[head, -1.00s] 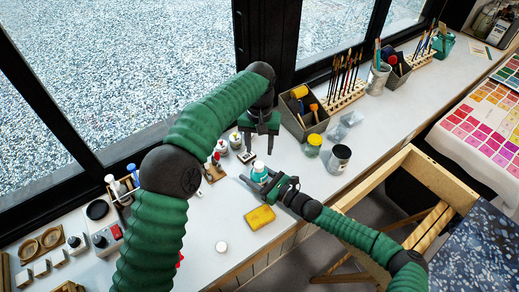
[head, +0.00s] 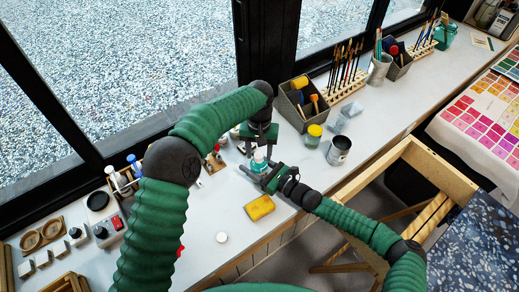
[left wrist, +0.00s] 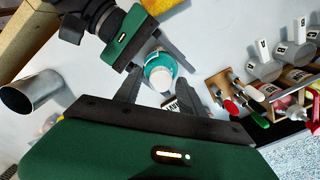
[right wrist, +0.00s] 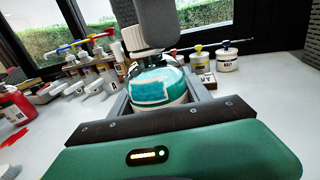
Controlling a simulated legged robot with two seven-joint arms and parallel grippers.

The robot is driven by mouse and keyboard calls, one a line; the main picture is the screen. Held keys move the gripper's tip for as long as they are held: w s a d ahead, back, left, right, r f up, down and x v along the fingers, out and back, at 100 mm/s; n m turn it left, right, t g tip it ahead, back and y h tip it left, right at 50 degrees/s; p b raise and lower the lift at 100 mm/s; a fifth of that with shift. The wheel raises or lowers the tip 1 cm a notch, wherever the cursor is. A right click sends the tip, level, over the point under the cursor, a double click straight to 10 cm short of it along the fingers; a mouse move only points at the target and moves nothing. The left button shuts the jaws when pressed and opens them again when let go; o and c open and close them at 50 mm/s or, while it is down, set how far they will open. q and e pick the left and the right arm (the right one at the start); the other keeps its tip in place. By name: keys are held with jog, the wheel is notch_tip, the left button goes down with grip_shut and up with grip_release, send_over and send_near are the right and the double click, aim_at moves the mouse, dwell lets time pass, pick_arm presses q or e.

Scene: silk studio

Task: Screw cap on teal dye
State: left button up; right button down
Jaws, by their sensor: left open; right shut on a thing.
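In the left wrist view the bottle's white top (left wrist: 161,77) lies between the fingertips. My left gripper (left wrist: 158,82) is open and points down over the bottle, with its fingers apart on either side of the top.
A yellow sponge (head: 260,207) and a small white disc (head: 222,237) lie in front on the bench. A grey can (head: 339,150) and a yellow-lidded jar (head: 313,136) stand to the right.

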pick_arm(q)
jog(key=shift+c, duration=0.4)
grip_shut()
jog(key=shift+o, duration=1.1)
grip_release()
notch_tip(320, 180, up, 12)
jog(key=shift+w+d, duration=0.1)
